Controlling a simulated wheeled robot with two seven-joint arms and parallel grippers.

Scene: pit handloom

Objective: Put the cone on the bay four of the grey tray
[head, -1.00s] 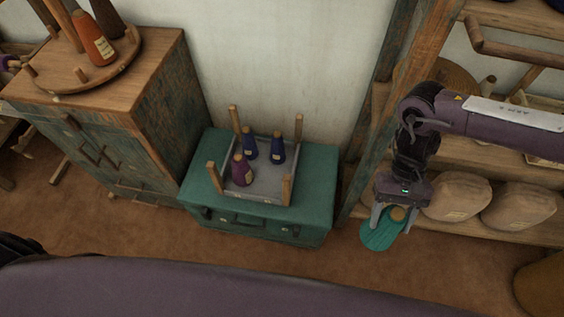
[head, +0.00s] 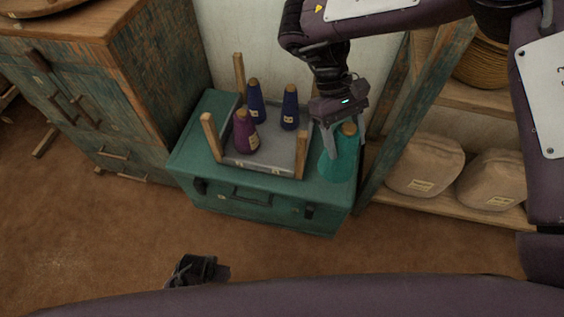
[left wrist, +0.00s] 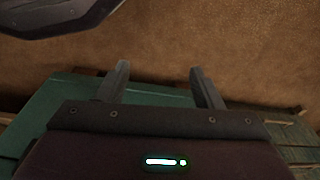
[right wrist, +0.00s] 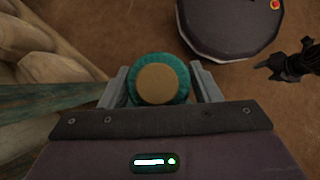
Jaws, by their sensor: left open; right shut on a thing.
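My right gripper (head: 343,135) is shut on a teal cone (head: 338,167), just right of the grey tray (head: 270,153). The cone hangs upright, wide end down, over the chest's right end; its height above the lid is unclear. The right wrist view shows the cone's tan tip (right wrist: 158,84) between the fingers. The tray has wooden corner posts. A purple cone (head: 245,132) stands at its front left and two blue cones (head: 256,103) (head: 290,110) stand behind. The front right looks bare. My left gripper (left wrist: 163,85) is open and empty in the left wrist view.
The tray sits on a teal chest (head: 255,200) against the wall. A worn wooden cabinet (head: 85,90) stands left. Shelves (head: 455,195) with tan sacks (head: 425,165) and an upright post (head: 405,120) stand close at right.

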